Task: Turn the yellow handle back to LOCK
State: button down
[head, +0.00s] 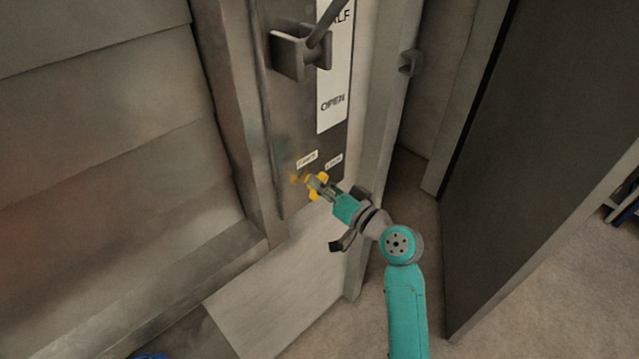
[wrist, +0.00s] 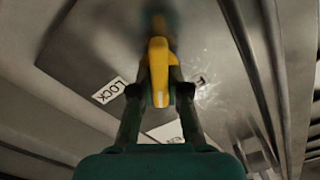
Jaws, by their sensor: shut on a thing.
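The yellow handle (wrist: 158,60) stands between the two dark fingers of my gripper (wrist: 159,100) in the wrist view, and the fingers are shut on it. In the head view, yellow parts of the handle (head: 298,180) show at the tip of my gripper (head: 320,187), low on the dark panel. In the wrist view the LOCK label (wrist: 109,90) lies to the left of the handle.
Above the handle, a grey bracket (head: 299,52) with a lever sits beside a white strip (head: 333,90) marked OPEN. A dark door-like panel (head: 510,170) stands to the right. Louvred grey siding (head: 110,130) fills the left. Open floor (head: 545,260) shows at lower right.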

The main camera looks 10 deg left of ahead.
jog(key=m, duration=0.5)
jog(key=shift+w+d+f+m, duration=0.1)
jog(key=shift+f+m, duration=0.05)
jog(key=shift+m, duration=0.15)
jog(key=m, duration=0.5)
jog(key=shift+f, duration=0.15)
jog(key=shift+m, duration=0.3)
jog(key=c, duration=1.1)
grip_release()
jog(key=shift+c, duration=0.2)
jog(key=shift+d, duration=0.1)
jog(key=v, duration=1.2)
